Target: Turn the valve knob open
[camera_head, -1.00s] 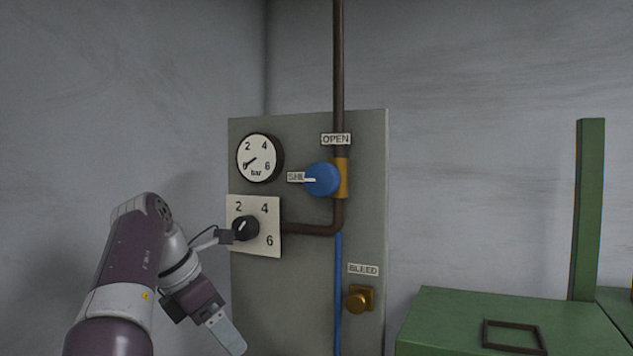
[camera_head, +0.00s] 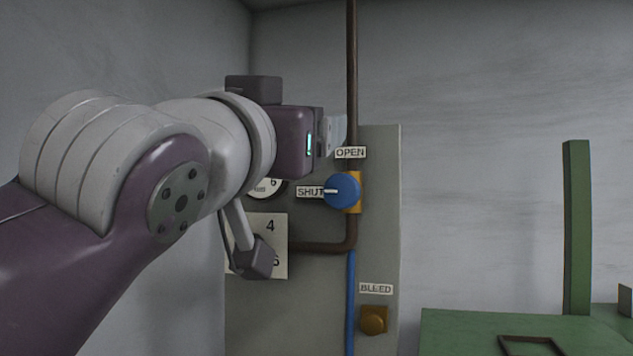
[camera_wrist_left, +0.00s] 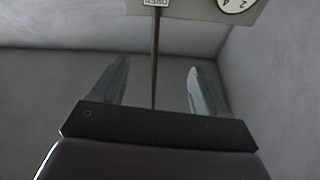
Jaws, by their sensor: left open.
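The blue valve knob (camera_head: 342,191) sits on a brass valve body (camera_head: 354,192) on the grey panel. Its white pointer line points left, at the SHUT label (camera_head: 310,192). The OPEN label (camera_head: 350,153) is above the knob. My left gripper (camera_head: 335,130) is up at the panel's top edge, above and slightly left of the knob, not touching it. In the left wrist view its two fingers (camera_wrist_left: 156,85) are apart with nothing held between them; the OPEN label and gauge show upside down at the top, and the knob is out of that view. My right gripper is not in view.
My left arm hides most of the pressure gauge (camera_head: 268,187) and part of the numbered dial plate (camera_head: 272,228). A brown pipe (camera_head: 352,60) runs up from the valve. A brass BLEED knob (camera_head: 374,320) is lower down. A green machine (camera_head: 450,330) stands at right.

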